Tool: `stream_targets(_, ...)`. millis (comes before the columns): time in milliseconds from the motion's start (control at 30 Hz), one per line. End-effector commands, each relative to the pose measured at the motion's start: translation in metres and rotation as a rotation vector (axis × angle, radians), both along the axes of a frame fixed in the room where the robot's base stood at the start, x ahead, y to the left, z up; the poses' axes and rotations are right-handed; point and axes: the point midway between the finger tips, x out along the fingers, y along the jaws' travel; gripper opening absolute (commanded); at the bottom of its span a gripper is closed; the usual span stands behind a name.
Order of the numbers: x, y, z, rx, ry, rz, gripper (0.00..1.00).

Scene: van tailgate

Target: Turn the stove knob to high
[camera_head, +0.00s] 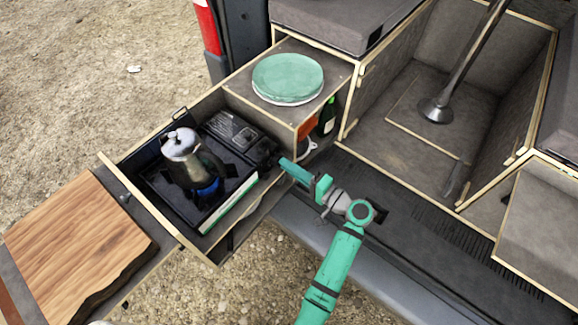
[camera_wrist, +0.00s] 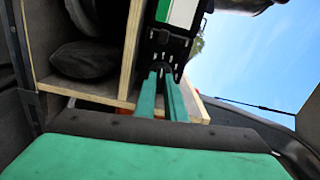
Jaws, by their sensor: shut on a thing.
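The black camping stove (camera_head: 153,182) sits in the pulled-out drawer. A metal moka pot (camera_head: 183,143) stands on its burner, with a blue glow, like a flame, under it. The stove's green-and-white side faces the front. My gripper (camera_head: 284,163) reaches in from the right, its fingertips at the stove's right end. In the wrist view, the two teal fingers (camera_wrist: 161,74) are close together against the stove's black edge (camera_wrist: 172,45). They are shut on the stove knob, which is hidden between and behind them. Its setting cannot be read.
A wooden board (camera_head: 75,245) lies at the drawer's left end. Green plates (camera_head: 287,77) sit on the cabinet top behind. A green bottle (camera_head: 327,117) and an orange item (camera_head: 306,129) stand in the cabinet opening near my gripper. Open gravel lies in front of the drawer.

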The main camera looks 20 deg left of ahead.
Motion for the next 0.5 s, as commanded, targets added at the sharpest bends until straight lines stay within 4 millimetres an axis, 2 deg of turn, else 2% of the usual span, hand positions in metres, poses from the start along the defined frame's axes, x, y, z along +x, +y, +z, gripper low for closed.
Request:
stream_targets(33, 0.0003, -0.0008, -0.0002, -0.001, 0.0, -0.002, 0.17)
stream_targets(100, 0.0002, -0.0007, -0.0003, -0.001, 0.0, -0.002, 0.29)
stream_targets(367, 0.0, -0.0006, -0.0002, 0.0, -0.001, -0.001, 0.29)
stream_targets(500, -0.002, -0.0078, -0.0002, -0.001, -0.001, -0.002, 0.29)
